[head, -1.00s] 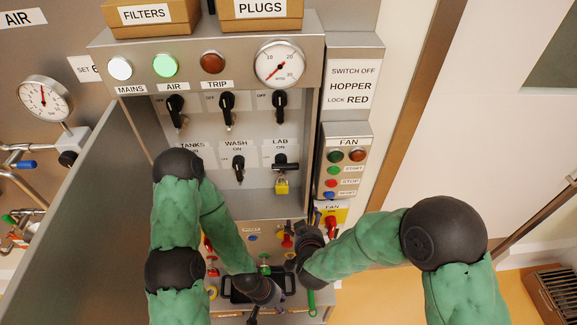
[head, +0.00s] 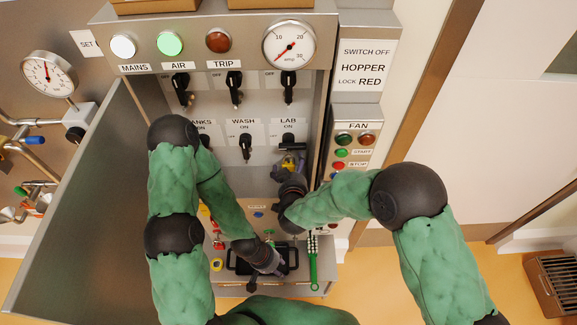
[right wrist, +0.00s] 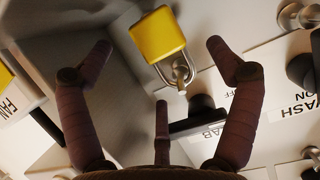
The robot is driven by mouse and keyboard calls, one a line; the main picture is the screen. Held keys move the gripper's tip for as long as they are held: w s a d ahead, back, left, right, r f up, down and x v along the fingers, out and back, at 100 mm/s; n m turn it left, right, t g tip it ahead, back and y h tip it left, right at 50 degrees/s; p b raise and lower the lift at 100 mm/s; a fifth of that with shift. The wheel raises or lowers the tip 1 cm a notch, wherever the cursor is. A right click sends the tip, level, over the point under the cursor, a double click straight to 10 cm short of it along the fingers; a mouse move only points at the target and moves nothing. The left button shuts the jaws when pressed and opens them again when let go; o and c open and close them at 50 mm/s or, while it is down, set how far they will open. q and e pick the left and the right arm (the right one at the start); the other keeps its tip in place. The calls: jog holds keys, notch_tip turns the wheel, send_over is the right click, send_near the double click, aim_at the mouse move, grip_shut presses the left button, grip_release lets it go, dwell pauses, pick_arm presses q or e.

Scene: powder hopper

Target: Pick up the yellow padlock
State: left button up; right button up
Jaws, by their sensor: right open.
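The yellow padlock (right wrist: 158,34) hangs by its metal shackle near the black handle of the LAB switch (right wrist: 197,120) in the right wrist view. My right gripper (right wrist: 160,48) is open, with its fingers spread on both sides of the padlock and apart from it. In the head view the right gripper (head: 289,166) is just below the LAB handle and mostly hides the padlock. My left gripper (head: 272,264) is low, at the black tray (head: 237,254) at the cabinet's bottom; its fingers are too small to read.
The cabinet's side wall (head: 332,105) and the FAN box (head: 357,150) stand close to the right of my right gripper. The WASH switch (head: 245,143) is to its left. Several small coloured items lie on the shelf below. A large open door panel (head: 80,210) is at left.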

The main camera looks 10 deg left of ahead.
aim_at(292, 164)
jog(key=x, duration=0.3)
jog(key=shift+w+f, duration=0.2)
jog(key=shift+f, duration=0.15)
jog(key=c, duration=1.4)
jog(key=shift+r, duration=0.15)
